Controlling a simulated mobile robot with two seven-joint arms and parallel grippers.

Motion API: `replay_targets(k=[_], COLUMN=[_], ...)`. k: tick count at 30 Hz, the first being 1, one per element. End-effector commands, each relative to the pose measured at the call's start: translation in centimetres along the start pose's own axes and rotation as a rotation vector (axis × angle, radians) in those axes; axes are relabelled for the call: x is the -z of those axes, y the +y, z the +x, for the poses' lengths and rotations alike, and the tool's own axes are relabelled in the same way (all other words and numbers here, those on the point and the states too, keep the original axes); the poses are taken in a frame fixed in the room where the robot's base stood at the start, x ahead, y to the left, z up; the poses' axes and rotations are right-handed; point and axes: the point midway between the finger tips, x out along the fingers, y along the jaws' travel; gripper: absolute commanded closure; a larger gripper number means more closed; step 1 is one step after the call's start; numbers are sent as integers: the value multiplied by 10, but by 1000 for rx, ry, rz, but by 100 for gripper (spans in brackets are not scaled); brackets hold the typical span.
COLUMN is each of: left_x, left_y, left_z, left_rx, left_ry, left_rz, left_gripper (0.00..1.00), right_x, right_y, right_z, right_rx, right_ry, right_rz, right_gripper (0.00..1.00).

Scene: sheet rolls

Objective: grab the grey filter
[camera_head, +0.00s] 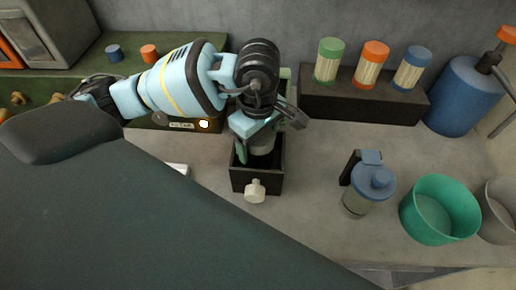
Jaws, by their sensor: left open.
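My left gripper (266,136) comes in from the left and points down over a narrow dark open box (257,180) with a pale knob (255,192) on its front. The gripper is open. A grey-green rounded thing (262,146), which may be the grey filter, shows partly inside the box below the gripper. The gripper hides much of it, and I cannot tell whether the fingers touch it. My right gripper is not in view.
A clear jug with a blue lid (374,180), a green bowl (438,210) and a grey bowl (500,208) stand at right. A dark rack (340,104) holds green-, orange- and blue-capped jars behind. A blue canister (462,95) stands at back right. Counter between box and jug is clear.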

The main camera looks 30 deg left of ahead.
Motion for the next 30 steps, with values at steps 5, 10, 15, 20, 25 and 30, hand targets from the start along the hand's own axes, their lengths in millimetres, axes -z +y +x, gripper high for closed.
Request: replay_targets(k=[5,10,15,20,25,30], left_x=[0,0,0,0,0,0], left_y=[0,0,0,0,0,1], left_z=[13,13,13,13,12,7], left_rx=[0,-1,0,0,-2,-3], left_ry=[-1,0,0,0,-1,-1], left_rz=[0,0,0,0,0,1], left_gripper=[28,28,45,66,70,70], right_x=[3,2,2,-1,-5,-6], right_y=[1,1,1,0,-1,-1], right_z=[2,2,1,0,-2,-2], right_rx=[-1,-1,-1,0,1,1], right_ry=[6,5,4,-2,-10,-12], right_rz=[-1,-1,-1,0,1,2], right_gripper=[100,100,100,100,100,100])
